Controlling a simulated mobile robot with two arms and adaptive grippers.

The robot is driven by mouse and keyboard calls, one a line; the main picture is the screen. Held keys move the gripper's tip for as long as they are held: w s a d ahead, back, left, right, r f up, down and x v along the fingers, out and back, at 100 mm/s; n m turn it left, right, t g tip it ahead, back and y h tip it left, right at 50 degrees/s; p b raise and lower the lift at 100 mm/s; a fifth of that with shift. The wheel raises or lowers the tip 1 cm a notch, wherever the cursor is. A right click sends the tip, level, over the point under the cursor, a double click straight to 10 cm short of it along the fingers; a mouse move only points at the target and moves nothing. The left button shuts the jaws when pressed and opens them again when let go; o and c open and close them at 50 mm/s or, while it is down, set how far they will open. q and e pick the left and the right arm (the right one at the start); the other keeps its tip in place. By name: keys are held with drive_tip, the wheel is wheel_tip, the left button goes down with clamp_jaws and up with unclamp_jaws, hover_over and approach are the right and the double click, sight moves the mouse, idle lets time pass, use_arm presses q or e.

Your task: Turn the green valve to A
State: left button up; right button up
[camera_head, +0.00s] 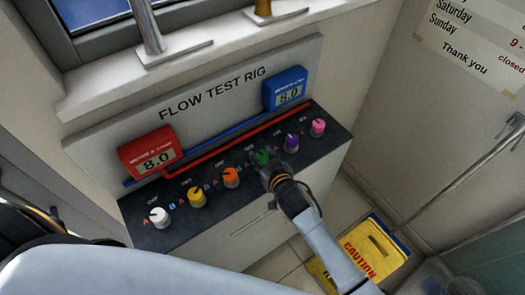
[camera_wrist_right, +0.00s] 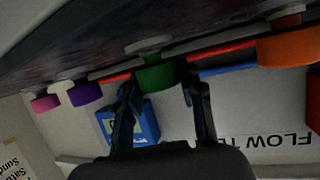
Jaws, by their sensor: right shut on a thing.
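The green valve (camera_head: 261,158) is a round knob on the dark panel of the flow test rig, between the orange knob (camera_head: 231,177) and the purple knob (camera_head: 291,142). My right gripper (camera_head: 270,170) is at the green valve, its fingers shut around it. In the right wrist view the green valve (camera_wrist_right: 160,74) sits between the two fingertips of the right gripper (camera_wrist_right: 158,88). The gripper hides part of the valve and its labels in the head view, so I cannot tell which way it points. I cannot make out my left gripper.
White (camera_head: 159,217), yellow (camera_head: 196,197) and pink (camera_head: 317,127) knobs sit on the same panel. A red meter (camera_head: 150,148) and a blue meter (camera_head: 284,89) both read 8.0. A yellow caution sign (camera_head: 372,252) lies at the lower right.

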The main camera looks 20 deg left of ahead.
drive_tip(key=shift+w+d+r+n+g+y, duration=0.15)
drive_tip(key=shift+r+n+g+y, duration=0.05)
drive_tip(key=shift+n+g+y, duration=0.25)
drive_tip(key=shift+f+n+g, duration=0.15)
drive_tip(key=shift+n+g, duration=0.1)
drive_tip(key=shift+n, duration=0.2)
drive_tip(key=shift+f+n+g+y, duration=0.15)
drive_tip(key=shift+n+g+y, duration=0.5)
drive_tip(key=shift+n+g, duration=0.05)
drive_tip(key=n+g+y+b, duration=0.2)
drive_tip(key=n+g+b, duration=0.2)
drive_tip(key=b, duration=0.5)
drive_tip(key=shift+f+n+g, duration=0.15)
drive_tip(key=shift+n+g, duration=0.25)
drive_tip(key=shift+g, duration=0.1)
drive_tip(key=shift+n+g+y+b, duration=0.3)
drive_tip(key=shift+n+g+b, duration=0.5)
drive_tip(key=shift+g+b, duration=0.3)
use_arm(q)
wheel_tip(320, 180, down, 11)
drive_tip(key=shift+b, duration=0.4)
use_arm(e)
drive_tip(key=shift+r+n+g, duration=0.25)
drive_tip(key=shift+n+g, duration=0.05)
use_arm(q)
drive_tip(key=shift+f, duration=0.15)
use_arm(e)
drive_tip(key=shift+r, duration=0.1)
drive_tip(key=o, duration=1.2)
drive_tip(key=shift+a, duration=0.2)
